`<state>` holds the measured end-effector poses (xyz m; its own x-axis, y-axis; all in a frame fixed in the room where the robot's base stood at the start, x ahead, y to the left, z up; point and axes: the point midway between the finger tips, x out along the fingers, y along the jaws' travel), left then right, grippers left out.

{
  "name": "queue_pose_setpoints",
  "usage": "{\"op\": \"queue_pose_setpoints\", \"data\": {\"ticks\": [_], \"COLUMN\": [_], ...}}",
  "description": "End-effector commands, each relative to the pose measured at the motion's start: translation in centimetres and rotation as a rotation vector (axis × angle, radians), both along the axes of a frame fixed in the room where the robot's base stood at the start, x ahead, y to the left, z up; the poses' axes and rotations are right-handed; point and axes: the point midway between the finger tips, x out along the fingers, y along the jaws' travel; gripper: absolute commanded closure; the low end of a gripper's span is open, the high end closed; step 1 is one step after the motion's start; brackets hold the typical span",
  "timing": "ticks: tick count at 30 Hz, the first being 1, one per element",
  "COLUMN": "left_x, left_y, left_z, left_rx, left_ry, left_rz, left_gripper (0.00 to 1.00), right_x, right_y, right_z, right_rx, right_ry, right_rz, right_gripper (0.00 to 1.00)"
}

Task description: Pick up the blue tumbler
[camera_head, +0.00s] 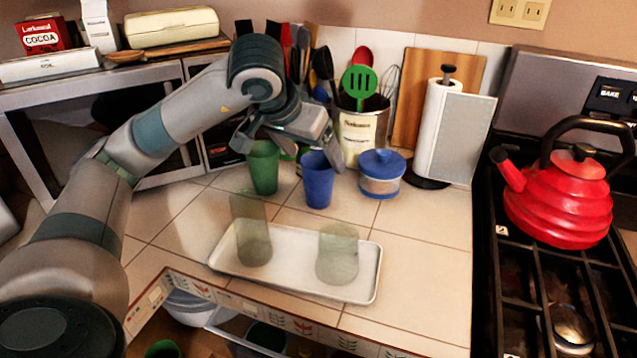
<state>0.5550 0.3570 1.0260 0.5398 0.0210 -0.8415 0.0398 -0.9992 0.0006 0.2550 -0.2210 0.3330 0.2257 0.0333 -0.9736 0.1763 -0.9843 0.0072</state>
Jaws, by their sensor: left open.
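The blue tumbler (317,184) stands upright on the tiled counter (425,240), behind the tray. My left arm reaches in from the left, and my left gripper (292,143) is open at the tumbler's upper rim. One finger is on the rim's right side and the other is farther left, near a green tumbler (264,170). I cannot tell whether a finger touches either tumbler. The blue tumbler is not held. My right gripper is not in view.
A white tray (345,290) with two translucent glasses stands in front. A blue-lidded jar (381,165) is close on the right. A utensil crock (357,135), paper towel holder (437,130) and red kettle (562,205) stand farther right. The counter right of the tray is clear.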

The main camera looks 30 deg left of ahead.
Motion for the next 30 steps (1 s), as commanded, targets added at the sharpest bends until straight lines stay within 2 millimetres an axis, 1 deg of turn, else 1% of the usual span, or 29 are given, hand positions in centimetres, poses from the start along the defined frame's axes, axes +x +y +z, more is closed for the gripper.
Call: {"op": "queue_pose_setpoints", "data": {"ticks": [1, 3, 7, 12, 21, 26, 28, 30], "left_x": [0.4, 1.0, 1.8, 2.1, 2.1, 2.6, 2.9, 3.3], "left_y": [0.0, 0.1, 0.1, 0.1, 0.1, 0.1, 0.1, 0.1], "left_z": [-0.8, -1.7, -2.8, -3.3, -3.3, -4.1, -4.7, -5.3], "left_rx": [0.000, -0.001, 0.000, 0.001, 0.001, -0.001, -0.001, -0.001], "left_ry": [0.005, 0.004, 0.001, 0.001, 0.001, 0.002, 0.003, 0.005], "left_rz": [0.001, 0.001, 0.000, -0.001, -0.001, -0.001, 0.000, -0.001], "left_gripper": [0.21, 0.21, 0.21, 0.21, 0.21, 0.21, 0.21, 0.21], "right_x": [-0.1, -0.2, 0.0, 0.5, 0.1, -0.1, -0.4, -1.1], "right_y": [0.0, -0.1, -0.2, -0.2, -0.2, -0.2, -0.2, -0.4], "right_z": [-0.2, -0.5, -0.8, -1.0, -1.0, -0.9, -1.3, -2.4], "right_rx": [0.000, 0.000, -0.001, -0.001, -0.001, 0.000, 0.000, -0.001], "right_ry": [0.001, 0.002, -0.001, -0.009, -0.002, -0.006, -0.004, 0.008], "right_rz": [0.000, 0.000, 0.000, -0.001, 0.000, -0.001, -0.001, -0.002], "right_gripper": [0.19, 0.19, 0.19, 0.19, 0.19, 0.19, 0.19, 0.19]}}
